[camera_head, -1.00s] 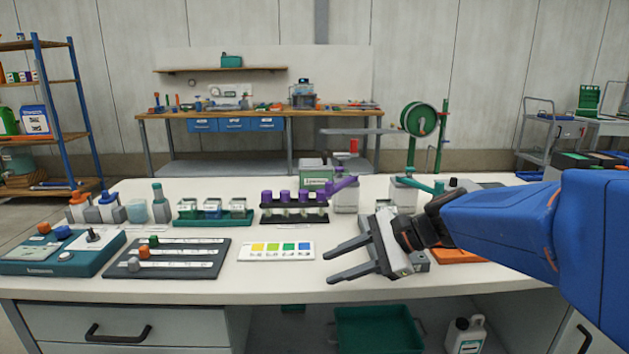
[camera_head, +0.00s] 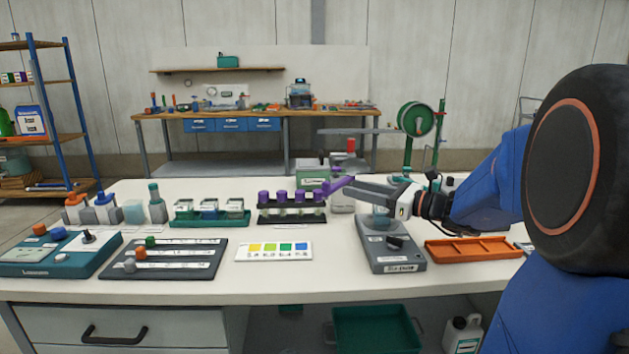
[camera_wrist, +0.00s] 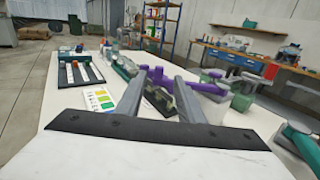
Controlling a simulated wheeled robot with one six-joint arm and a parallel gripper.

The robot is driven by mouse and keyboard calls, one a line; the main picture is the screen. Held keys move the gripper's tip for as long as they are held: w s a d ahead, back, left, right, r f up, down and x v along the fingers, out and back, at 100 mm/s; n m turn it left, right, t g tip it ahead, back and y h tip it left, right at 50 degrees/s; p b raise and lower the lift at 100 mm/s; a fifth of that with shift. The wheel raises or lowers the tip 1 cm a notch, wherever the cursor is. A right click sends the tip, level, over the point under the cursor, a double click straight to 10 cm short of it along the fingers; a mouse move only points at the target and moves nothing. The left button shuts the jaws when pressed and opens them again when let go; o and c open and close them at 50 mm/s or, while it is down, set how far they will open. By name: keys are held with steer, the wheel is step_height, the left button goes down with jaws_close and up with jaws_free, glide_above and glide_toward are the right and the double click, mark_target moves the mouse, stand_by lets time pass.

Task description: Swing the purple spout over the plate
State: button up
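The purple spout (camera_head: 338,185) sits on a grey block-shaped unit (camera_head: 343,204) behind the middle of the bench. It slants up to the right, and its right end is close to my fingertips. My gripper (camera_head: 345,190) points left above the bench, with its fingers level. In the wrist view the two fingers (camera_wrist: 160,82) stand apart with nothing clearly held between them; the spout (camera_wrist: 208,88) shows just right of the right finger. Contact cannot be told. The grey scale (camera_head: 393,255) stands below my gripper, with its plate partly hidden under a clear beaker (camera_head: 380,219).
A rack of purple-capped vials (camera_head: 291,215) stands left of the spout. A green-based rack of jars (camera_head: 209,220) is further left. An orange tray (camera_head: 473,251) lies right of the scale. A colour card (camera_head: 274,251) lies in front. A green spout stands at the right in the wrist view (camera_wrist: 302,145).

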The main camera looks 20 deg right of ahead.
steer(key=x, duration=1.4)
steer(key=shift+s, duration=0.15)
jaws_close()
